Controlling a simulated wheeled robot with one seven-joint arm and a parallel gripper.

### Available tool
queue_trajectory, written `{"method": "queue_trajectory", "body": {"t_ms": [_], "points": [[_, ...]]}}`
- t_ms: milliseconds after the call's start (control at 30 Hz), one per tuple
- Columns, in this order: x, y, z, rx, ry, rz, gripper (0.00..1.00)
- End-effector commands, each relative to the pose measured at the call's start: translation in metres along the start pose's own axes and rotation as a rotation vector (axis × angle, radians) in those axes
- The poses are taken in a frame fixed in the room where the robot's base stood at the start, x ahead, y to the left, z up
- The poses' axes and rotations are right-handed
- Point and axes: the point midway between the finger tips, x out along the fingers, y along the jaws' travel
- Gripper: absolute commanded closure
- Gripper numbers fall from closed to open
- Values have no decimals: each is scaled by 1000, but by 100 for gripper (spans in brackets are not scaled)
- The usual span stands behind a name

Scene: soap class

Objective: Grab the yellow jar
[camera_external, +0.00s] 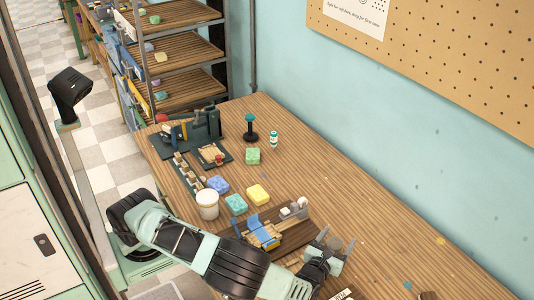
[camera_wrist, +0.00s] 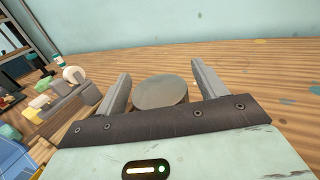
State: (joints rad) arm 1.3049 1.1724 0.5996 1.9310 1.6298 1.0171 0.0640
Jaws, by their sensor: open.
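My gripper (camera_external: 335,242) is low over the right part of the wooden table, its two fingers apart. In the wrist view my gripper (camera_wrist: 160,80) is open, with a round grey-olive disc (camera_wrist: 160,92) between the fingers. No plainly yellow jar shows in either view. A whitish jar (camera_external: 207,204) stands at the table's left edge, well left of my gripper.
A wooden board with a blue and wood fixture (camera_external: 263,232) lies just left of my gripper. Soap blocks, including a yellow one (camera_external: 258,194), lie beyond it. A small bottle (camera_external: 273,140) and a black stand (camera_external: 250,128) are farther back. The table's right side is mostly clear.

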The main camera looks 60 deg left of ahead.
Motion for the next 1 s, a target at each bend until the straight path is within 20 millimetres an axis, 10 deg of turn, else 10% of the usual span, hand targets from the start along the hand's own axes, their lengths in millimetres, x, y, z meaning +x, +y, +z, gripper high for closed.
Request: {"method": "queue_trajectory", "body": {"t_ms": [133, 300, 400, 667, 1000], "points": [[-1, 0, 0, 0, 0, -1, 32], [-1, 0, 0, 0, 0, -1, 79], [-1, 0, 0, 0, 0, -1, 88], [-1, 0, 6, -1, -1, -1, 88], [-1, -1, 68, -6, 0, 0, 88]]}}
